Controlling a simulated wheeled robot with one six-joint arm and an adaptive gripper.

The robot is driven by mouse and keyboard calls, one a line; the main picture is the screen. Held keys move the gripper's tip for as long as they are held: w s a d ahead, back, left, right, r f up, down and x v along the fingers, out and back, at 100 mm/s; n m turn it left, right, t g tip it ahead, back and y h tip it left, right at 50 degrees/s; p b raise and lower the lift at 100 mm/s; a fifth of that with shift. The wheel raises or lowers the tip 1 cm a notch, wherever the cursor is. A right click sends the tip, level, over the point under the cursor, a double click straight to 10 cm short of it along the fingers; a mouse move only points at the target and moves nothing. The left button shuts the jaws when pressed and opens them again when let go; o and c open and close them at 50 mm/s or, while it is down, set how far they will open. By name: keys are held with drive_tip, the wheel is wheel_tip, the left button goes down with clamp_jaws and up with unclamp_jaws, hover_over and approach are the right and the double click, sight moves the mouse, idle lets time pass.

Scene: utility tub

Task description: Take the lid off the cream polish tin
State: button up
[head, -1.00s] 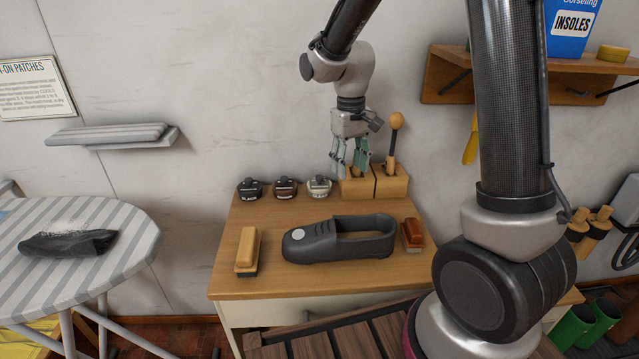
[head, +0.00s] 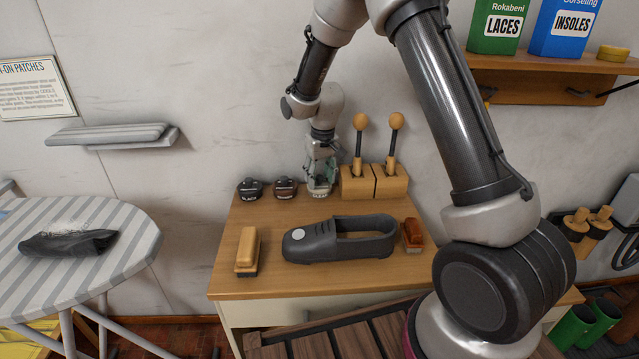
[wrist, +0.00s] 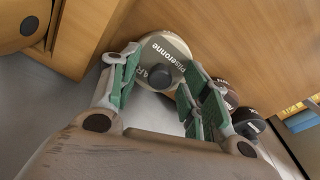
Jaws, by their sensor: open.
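The cream polish tin (head: 318,193) stands at the back of the bench, right of the brown and black tins, and my gripper mostly hides it in the head view. In the wrist view its lid (wrist: 166,47) shows printed lettering and a dark round knob (wrist: 160,77). My gripper (head: 321,178) is directly above the tin, pointing down. In the wrist view the green-padded fingers (wrist: 162,65) are open, one on each side of the lid. I cannot tell whether they touch its rim.
The brown tin (head: 285,188) stands close on the left, with the black tin (head: 250,188) beyond it. Wooden blocks (head: 372,182) with upright round-ended handles stand close on the right.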

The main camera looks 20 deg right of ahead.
drive_tip(key=c, duration=0.9)
drive_tip(key=shift+o, duration=0.2)
